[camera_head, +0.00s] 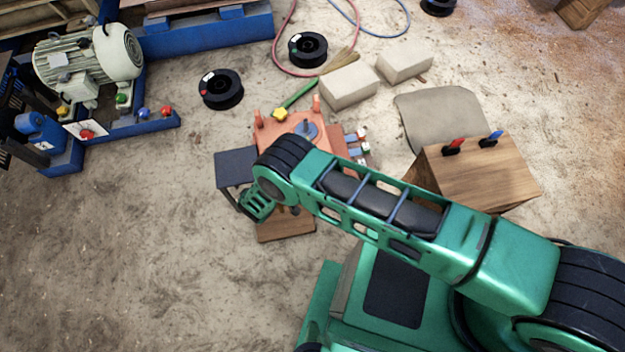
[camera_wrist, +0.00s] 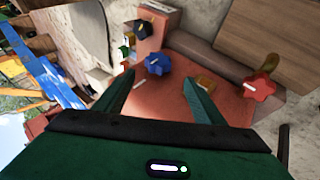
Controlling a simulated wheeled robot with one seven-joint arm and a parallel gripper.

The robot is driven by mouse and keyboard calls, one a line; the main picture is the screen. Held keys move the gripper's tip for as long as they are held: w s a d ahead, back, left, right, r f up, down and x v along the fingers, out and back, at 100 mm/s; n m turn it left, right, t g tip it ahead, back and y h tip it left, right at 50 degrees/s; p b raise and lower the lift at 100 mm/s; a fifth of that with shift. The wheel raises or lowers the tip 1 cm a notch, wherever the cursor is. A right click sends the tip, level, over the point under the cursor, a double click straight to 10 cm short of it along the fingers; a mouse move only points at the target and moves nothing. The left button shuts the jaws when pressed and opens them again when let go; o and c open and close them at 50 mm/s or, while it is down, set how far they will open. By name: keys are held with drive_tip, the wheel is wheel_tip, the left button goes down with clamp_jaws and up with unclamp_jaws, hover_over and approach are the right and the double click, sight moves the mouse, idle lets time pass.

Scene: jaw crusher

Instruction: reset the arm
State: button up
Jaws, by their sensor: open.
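My gripper (camera_wrist: 163,92) shows in the wrist view with its two green fingers spread apart and nothing held between them. Beyond the fingertips is an orange surface (camera_wrist: 170,110) with a blue star knob (camera_wrist: 157,64), a red star knob (camera_wrist: 260,88) and a black knob (camera_wrist: 141,28). The blue knob appears between the fingers, but I cannot tell how far off it is. In the head view my green arm reaches left across the orange unit (camera_head: 290,128) and hides part of it. The fingers cannot be made out clearly there.
A wooden box (camera_head: 500,175) with red and blue clips stands right of the orange unit. Two pale blocks (camera_head: 348,87) and black spools (camera_head: 220,89) lie behind. A motor (camera_head: 90,60) on a blue frame stands at upper left. Bare ground lies at lower left.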

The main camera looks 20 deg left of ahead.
drive_tip(key=shift+v, duration=0.95)
